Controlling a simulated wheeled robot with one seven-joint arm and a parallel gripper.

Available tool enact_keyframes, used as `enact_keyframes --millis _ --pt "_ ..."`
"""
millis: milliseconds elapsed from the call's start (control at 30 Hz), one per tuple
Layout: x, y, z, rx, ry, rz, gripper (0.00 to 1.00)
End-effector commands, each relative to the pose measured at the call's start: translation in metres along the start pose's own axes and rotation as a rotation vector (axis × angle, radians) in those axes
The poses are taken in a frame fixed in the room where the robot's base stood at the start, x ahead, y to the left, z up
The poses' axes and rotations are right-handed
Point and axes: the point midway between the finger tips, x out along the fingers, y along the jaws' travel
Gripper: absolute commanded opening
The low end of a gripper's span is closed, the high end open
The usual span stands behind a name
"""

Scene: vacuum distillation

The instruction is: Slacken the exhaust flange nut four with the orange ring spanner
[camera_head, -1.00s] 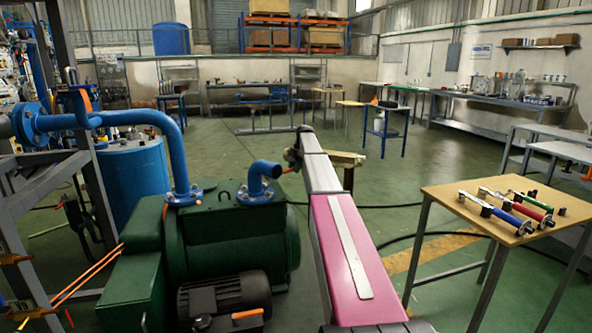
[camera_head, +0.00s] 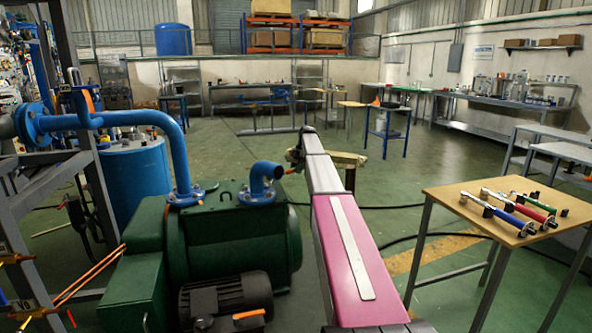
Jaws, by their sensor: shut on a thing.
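The green vacuum pump (camera_head: 235,240) stands at the lower left. A short blue exhaust elbow (camera_head: 264,174) rises from its top on a blue bolted flange (camera_head: 257,194). The single flange nuts are too small to tell apart, so I cannot pick out nut four. My gripper (camera_head: 294,158) is at the far end of my pink and grey arm, small and dark, to the right of the elbow. It is shut on the orange ring spanner (camera_head: 290,171), of which only a short orange piece shows. The spanner looks apart from the flange, though its ring end is hard to make out.
A taller blue pipe (camera_head: 172,150) with its own flange stands left of the exhaust. A wooden-topped table (camera_head: 455,205) at right holds red, green and blue-handled tools. A wooden stand (camera_head: 345,161) is behind my gripper. Dark hoses cross the open green floor.

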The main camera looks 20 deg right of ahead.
Motion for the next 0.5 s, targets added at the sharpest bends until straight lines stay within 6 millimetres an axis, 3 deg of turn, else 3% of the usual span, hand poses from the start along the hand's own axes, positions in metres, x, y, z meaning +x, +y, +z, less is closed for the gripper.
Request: enact_keyframes --millis 500 --pt "-0.014 0.001 -0.006 -0.001 0.0 0.001 0.0"
